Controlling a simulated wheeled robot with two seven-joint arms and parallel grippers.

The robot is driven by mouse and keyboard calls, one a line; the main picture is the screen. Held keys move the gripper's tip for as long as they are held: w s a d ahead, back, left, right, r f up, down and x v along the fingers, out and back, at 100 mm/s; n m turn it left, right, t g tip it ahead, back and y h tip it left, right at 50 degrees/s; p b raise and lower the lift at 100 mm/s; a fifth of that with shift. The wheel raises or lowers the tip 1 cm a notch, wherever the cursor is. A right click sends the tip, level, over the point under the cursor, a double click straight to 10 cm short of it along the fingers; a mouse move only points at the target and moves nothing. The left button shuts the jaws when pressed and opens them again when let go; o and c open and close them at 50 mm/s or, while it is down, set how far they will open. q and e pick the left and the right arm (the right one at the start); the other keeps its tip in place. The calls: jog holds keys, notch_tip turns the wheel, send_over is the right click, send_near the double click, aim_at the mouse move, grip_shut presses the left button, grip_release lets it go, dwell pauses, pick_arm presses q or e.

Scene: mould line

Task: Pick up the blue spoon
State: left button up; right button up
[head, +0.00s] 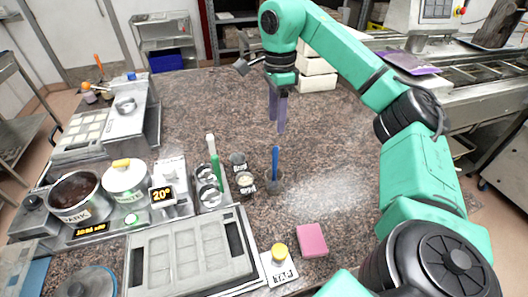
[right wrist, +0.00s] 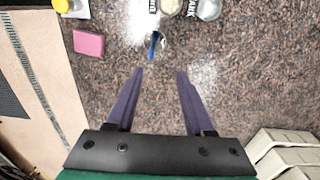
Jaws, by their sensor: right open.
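My right gripper (head: 276,126) is open and empty, with purple fingers pointing down, above the counter and behind the spoon in the head view. In the right wrist view the gap between its fingertips (right wrist: 160,72) holds nothing. My left gripper is not in view.
A green-handled spatula (head: 214,158) and small labelled cups (head: 245,183) stand left of the spoon. A grey mould (head: 190,255) is front left. White boxes (head: 318,78) are stacked behind.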

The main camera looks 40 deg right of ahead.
jog(key=b, duration=0.6)
send_over(276, 161)
notch_tip(276, 161, down, 7)
jog(key=shift+w+d+f+p, duration=0.15)
jog(key=shift+d+f+p, duration=0.05)
jog(key=shift+f+p, duration=0.3)
jog(key=shift+w+d+f+p, duration=0.15)
jog(key=shift+f+p, duration=0.3)
jog(key=shift+p, duration=0.05)
notch_tip(276, 161, down, 4)
jog(key=shift+a+f+p, duration=0.1)
jog(key=shift+a+p, duration=0.05)
jog(key=shift+p, duration=0.65)
jog(key=shift+s+f, duration=0.1)
jog(key=shift+f, duration=0.2)
jog(key=shift+c, duration=0.3)
grip_shut()
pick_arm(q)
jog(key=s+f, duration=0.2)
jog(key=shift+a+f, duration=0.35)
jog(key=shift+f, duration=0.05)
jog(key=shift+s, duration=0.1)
